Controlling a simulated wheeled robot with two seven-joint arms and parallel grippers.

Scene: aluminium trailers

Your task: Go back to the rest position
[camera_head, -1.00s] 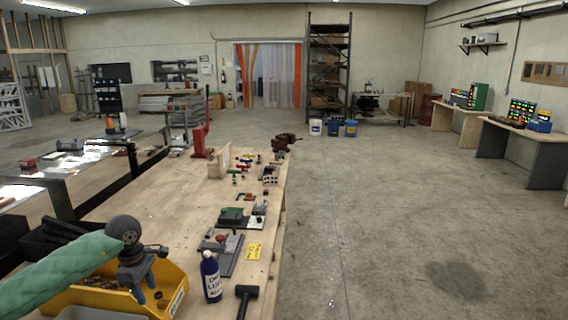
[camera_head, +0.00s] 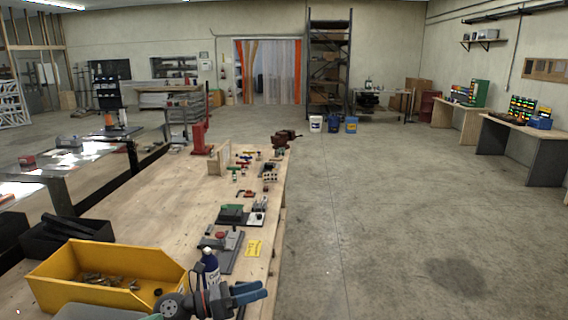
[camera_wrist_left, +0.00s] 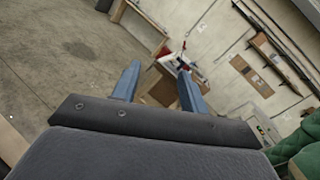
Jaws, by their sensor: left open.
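My left gripper (camera_head: 248,293) is low in the head view, over the front of the wooden workbench (camera_head: 160,204). Its two blue fingers point right and are apart, with nothing between them. In the left wrist view the open fingers (camera_wrist_left: 160,88) frame the far floor and wall. The gripper is in front of a dark blue bottle (camera_head: 210,268) and hides its lower part. My right gripper is not in view.
A yellow bin (camera_head: 60,262) with small metal parts stands left of the gripper. A black tray (camera_head: 62,240) is behind it. Fixtures (camera_head: 236,216), a yellow label (camera_head: 254,248) and small tools lie along the bench's right side. The concrete floor (camera_head: 390,220) to the right is clear.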

